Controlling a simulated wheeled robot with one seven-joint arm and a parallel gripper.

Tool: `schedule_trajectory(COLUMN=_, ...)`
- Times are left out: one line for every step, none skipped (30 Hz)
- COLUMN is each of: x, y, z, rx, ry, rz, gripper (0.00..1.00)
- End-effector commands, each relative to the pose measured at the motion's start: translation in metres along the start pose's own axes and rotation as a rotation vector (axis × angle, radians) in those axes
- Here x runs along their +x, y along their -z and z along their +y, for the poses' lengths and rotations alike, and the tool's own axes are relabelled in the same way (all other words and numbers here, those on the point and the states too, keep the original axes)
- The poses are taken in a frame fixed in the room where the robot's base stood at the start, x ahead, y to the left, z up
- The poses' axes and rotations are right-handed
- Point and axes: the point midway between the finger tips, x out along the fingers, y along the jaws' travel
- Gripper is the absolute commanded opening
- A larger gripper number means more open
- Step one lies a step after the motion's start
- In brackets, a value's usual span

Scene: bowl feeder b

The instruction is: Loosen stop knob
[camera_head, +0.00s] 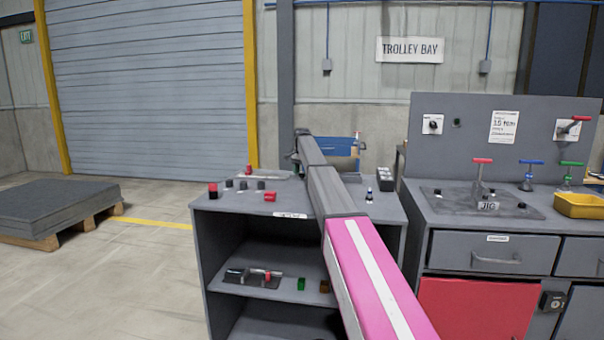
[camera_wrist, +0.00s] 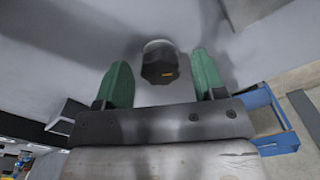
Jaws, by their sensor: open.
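A black faceted knob (camera_wrist: 159,64) with a small orange mark sits on a pale round collar against a grey surface in the wrist view. I take it to be the stop knob, though no label shows. My gripper (camera_wrist: 161,58) is open, its two green fingers on either side of the knob. How far the fingertips are from the grey surface is unclear. In the head view my arm covers this spot, so I cannot make out the knob there.
A blue open frame (camera_wrist: 272,120) is right of my gripper in the wrist view. A workbench with a yellow bin (camera_head: 580,206) stands at right.

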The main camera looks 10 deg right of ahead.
Motion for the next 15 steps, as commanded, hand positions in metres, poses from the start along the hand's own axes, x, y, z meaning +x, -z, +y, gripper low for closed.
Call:
schedule_trajectory(x=0.0018, y=-0.0001, z=0.0001, rx=0.000, ry=0.000, rz=0.000, gripper=0.64)
schedule_trajectory(x=0.0022, y=-0.0001, z=0.0001, rx=0.000, ry=0.000, rz=0.000, gripper=0.64)
schedule_trajectory(x=0.0023, y=0.0000, z=0.0000, rx=0.000, ry=0.000, rz=0.000, gripper=0.64)
schedule_trajectory(x=0.0023, y=0.0000, z=-0.0001, rx=0.000, ry=0.000, rz=0.000, gripper=0.64)
schedule_trajectory(x=0.0021, y=0.0000, z=0.0000, rx=0.000, ry=0.000, rz=0.000, gripper=0.64)
schedule_trajectory(x=0.0021, y=0.0000, z=-0.0001, rx=0.000, ry=0.000, rz=0.000, gripper=0.64)
schedule_trajectory(x=0.0020, y=0.0000, z=-0.0001, rx=0.000, ry=0.000, rz=0.000, gripper=0.64)
schedule_trajectory(x=0.0020, y=0.0000, z=-0.0001, rx=0.000, ry=0.000, rz=0.000, gripper=0.64)
schedule_trajectory(x=0.0019, y=0.0000, z=-0.0001, rx=0.000, ry=0.000, rz=0.000, gripper=0.51)
schedule_trajectory(x=0.0019, y=0.0000, z=-0.0001, rx=0.000, ry=0.000, rz=0.000, gripper=0.41)
schedule_trajectory(x=0.0018, y=0.0000, z=-0.0001, rx=0.000, ry=0.000, rz=0.000, gripper=0.31)
schedule_trajectory(x=0.0018, y=0.0000, z=-0.0001, rx=0.000, ry=0.000, rz=0.000, gripper=0.18)
schedule_trajectory(x=0.0018, y=0.0000, z=-0.0001, rx=0.000, ry=0.000, rz=0.000, gripper=0.14)
schedule_trajectory(x=0.0018, y=0.0000, z=-0.0001, rx=0.000, ry=0.000, rz=0.000, gripper=0.14)
schedule_trajectory(x=0.0017, y=0.0000, z=-0.0001, rx=0.000, ry=0.000, rz=0.000, gripper=0.14)
